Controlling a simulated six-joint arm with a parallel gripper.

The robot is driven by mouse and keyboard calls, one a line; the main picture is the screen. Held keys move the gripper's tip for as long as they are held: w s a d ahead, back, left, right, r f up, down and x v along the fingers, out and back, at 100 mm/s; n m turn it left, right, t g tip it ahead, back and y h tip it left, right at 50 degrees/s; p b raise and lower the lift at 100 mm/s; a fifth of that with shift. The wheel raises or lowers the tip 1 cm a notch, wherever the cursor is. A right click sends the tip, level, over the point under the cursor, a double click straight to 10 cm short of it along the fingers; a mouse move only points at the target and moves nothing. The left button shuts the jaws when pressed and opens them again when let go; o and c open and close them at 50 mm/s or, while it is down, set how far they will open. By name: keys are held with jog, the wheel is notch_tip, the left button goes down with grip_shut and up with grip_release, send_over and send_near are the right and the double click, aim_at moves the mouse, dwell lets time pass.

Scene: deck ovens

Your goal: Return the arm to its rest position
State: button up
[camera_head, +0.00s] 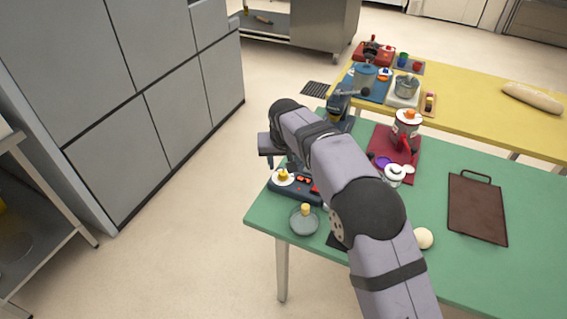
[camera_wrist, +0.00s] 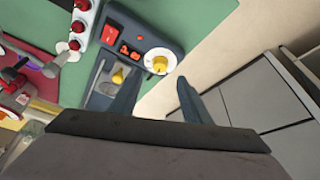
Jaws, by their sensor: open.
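My arm reaches from the bottom of the head view up over the left end of the green table (camera_head: 462,258). My gripper (camera_wrist: 159,88) is open in the wrist view, with its two blue-grey fingers apart and nothing between them. In the head view my own arm largely hides the fingers. The panel also shows beside my arm in the head view (camera_head: 287,191).
A glass lid (camera_head: 304,221) lies near the table's left corner. A red mat (camera_head: 381,143) with a pot stands right of my arm. A brown tray (camera_head: 477,215) and a pale ball (camera_head: 423,238) lie further right. Grey cabinets (camera_head: 130,80) stand left across open floor.

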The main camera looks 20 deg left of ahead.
jog(key=s+d+r+m+g+h, duration=0.1)
jog(key=s+d, duration=0.2)
jog(key=d, duration=1.1)
jog(key=s+d+m+g+h, duration=0.1)
jog(key=s+d+m, duration=0.1)
jog(key=d, duration=1.2)
jog(key=s+d+f+m+g, duration=0.1)
jog(key=s+d+f, duration=0.1)
jog(key=s+d, duration=0.5)
jog(key=s+d+f+m+g, duration=0.1)
jog(key=s+d, duration=0.7)
jog(key=s, duration=0.6)
jog(key=shift+f, duration=0.35)
